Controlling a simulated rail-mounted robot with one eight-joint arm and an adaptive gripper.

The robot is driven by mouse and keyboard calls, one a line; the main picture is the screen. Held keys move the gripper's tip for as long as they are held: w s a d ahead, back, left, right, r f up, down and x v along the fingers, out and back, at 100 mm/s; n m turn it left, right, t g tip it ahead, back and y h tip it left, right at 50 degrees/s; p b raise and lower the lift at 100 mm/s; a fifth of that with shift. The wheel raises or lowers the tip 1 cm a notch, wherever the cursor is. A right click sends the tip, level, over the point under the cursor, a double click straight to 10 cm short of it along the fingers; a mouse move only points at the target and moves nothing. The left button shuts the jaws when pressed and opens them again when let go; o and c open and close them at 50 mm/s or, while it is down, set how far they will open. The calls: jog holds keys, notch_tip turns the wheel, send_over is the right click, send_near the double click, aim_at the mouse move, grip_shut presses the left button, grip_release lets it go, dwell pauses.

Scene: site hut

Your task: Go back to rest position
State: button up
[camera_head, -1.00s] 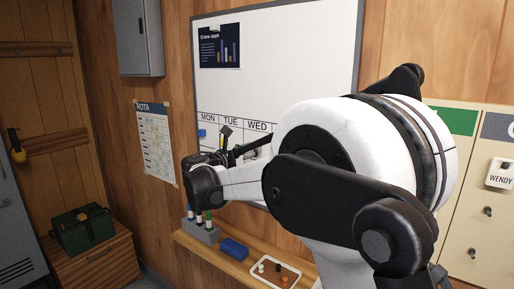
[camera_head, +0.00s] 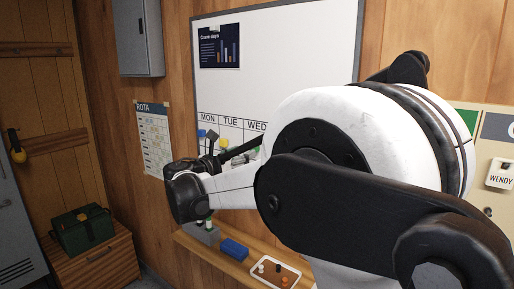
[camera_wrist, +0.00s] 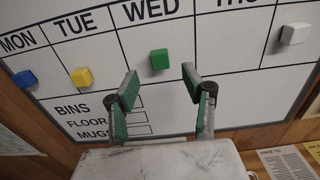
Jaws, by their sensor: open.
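My gripper (camera_wrist: 158,90) is open and empty in the wrist view, its two green-padded fingers spread in front of the whiteboard (camera_wrist: 170,35). A green magnet (camera_wrist: 159,59) sits on the board in the WED column, beyond the gap between the fingertips and apart from them. In the head view my white and black arm covers the right part of the whiteboard (camera_head: 280,60), and my gripper is mostly hidden behind the wrist.
The board also holds a blue magnet (camera_wrist: 25,78), a yellow magnet (camera_wrist: 81,76) and a white magnet (camera_wrist: 295,33). Below it, a wooden ledge (camera_head: 200,252) carries a pen holder (camera_head: 202,234), a blue eraser (camera_head: 234,249) and a tray (camera_head: 291,268). A green toolbox (camera_head: 82,230) stands at left.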

jog(key=v, duration=0.6)
jog(key=s+d+f+m+g+y+b, duration=0.1)
jog(key=s+d+f+m+g, duration=0.1)
jog(key=s+d+m, duration=0.45)
jog(key=s+d+f+m+g+y, duration=0.2)
jog(key=s+d, duration=0.2)
jog(key=d, duration=0.6)
jog(key=s+d+f+m+g+y+b, duration=0.1)
jog(key=s+d+f+m+g, duration=0.1)
jog(key=s+d+m, duration=0.5)
jog(key=s+d+f+m+y, duration=0.3)
jog(key=s+f+m, duration=0.3)
jog(key=s, duration=0.4)
jog(key=s+d+f+m+g+y+b, duration=0.1)
jog(key=s+d+f+m+y, duration=0.2)
jog(key=s+f+m, duration=0.3)
jog(key=s+m, duration=0.1)
jog(key=s, duration=0.3)
jog(key=shift+f+g, duration=0.25)
jog(key=shift+g, duration=0.05)
